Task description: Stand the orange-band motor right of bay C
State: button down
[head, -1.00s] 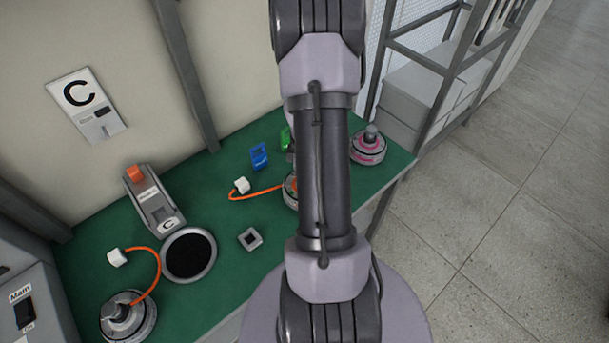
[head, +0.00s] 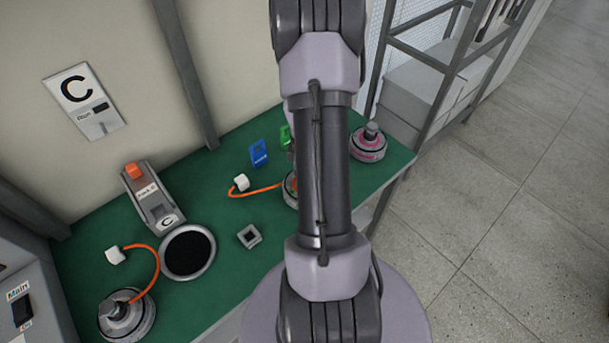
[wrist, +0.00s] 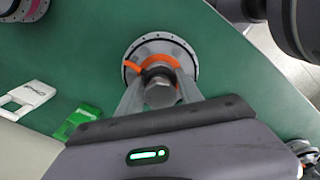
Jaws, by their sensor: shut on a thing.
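The orange-band motor (wrist: 160,60) stands upright on the green bench in the wrist view, a round grey disc with an orange ring and a central shaft. My gripper (wrist: 158,95) is shut on its shaft from above. In the head view my arm hides most of this motor (head: 290,190); its orange lead runs left to a white plug (head: 240,182).
Another motor (head: 127,318) with an orange lead stands at the bench's left. A pink-band motor (head: 368,143) stands at the far right. A small square holder (head: 249,236), blue tag (head: 259,153) and green tag (wrist: 80,120) are nearby.

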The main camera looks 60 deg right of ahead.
jog(key=shift+f+b, duration=0.45)
jog(key=shift+f, duration=0.1)
jog(key=c, duration=0.7)
grip_release()
